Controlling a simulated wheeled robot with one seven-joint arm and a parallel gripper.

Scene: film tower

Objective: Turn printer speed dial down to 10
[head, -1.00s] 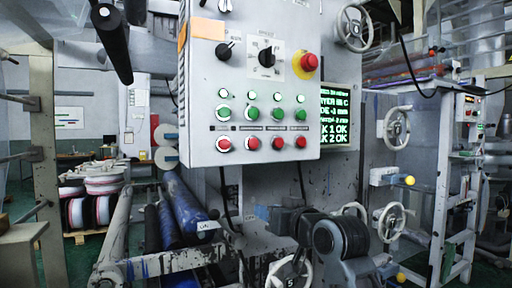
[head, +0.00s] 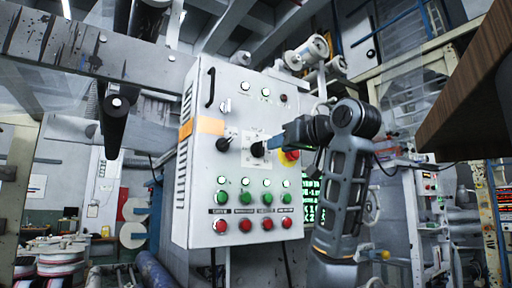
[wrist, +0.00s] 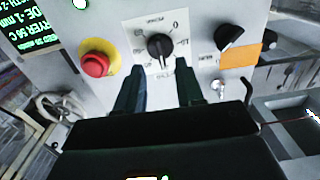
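The black speed dial (head: 257,149) sits on a white scale plate on the grey control box (head: 205,170). In the wrist view the dial (wrist: 160,47) shows just beyond my fingertips, between their lines, with its scale plate (wrist: 176,22) around it. The view is upside down relative to the head view, and the scale numbers are too blurred to read surely. My gripper (head: 274,144) reaches in from the right, close to the dial. In the wrist view my gripper (wrist: 161,75) is open, its two fingers apart with nothing between them. I cannot tell contact with the dial.
A red emergency button on a yellow base (wrist: 96,63) sits beside the dial. A second black knob (wrist: 228,37) is on the other side. Green buttons (head: 245,197) and red buttons (head: 245,225) line the box below. A green-text screen (head: 312,200) is partly behind my arm. A brown wooden edge (head: 470,90) juts in at right.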

